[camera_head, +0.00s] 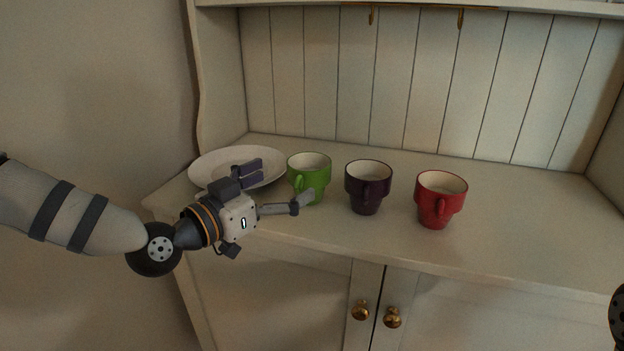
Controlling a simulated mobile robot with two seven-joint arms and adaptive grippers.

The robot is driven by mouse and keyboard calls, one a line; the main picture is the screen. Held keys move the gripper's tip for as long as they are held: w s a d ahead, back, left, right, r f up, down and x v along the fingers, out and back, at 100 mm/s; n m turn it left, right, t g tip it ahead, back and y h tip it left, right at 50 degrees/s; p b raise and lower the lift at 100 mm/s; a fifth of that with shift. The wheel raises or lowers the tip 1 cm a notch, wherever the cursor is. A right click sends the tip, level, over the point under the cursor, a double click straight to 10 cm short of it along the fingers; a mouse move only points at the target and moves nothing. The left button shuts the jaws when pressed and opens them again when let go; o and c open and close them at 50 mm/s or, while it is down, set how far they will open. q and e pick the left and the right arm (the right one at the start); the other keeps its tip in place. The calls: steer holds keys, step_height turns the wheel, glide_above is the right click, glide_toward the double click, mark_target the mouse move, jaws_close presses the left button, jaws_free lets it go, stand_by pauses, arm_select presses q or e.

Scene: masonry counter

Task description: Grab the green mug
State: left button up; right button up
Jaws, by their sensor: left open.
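The green mug (318,181) stands upright on the cream counter, with its handle facing the front left. My left gripper (280,188) is open, to the left and in front of the green mug. One finger overlaps the lower front of the mug in the picture, and the other is over the plate area. I cannot tell whether a finger touches the mug. Nothing is between the fingers that I can make out. Only a dark bit of what may be my right arm shows at the right edge; its gripper is not visible.
A purple mug (367,195) and a red mug (436,205) stand to the right of the green one. A white plate (211,163) lies at the left, partly behind my gripper. The cream counter (540,220) is clear at the right. A panelled back wall rises behind.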

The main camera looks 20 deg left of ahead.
mark_target(293, 170)
arm_select(q)
steer(key=x, duration=0.5)
steer(key=shift+w+a+r+b, duration=0.1)
steer(key=shift+w+r+b, duration=0.1)
steer(key=shift+w+b, duration=0.25)
steer(key=shift+s+r, duration=0.1)
steer(key=shift+c, duration=0.2)
arm_select(e)
steer(key=shift+s+a+f, duration=0.1)
steer(key=shift+s+f, duration=0.35)
arm_select(q)
steer(key=c, duration=1.4)
steer(key=shift+o, duration=0.2)
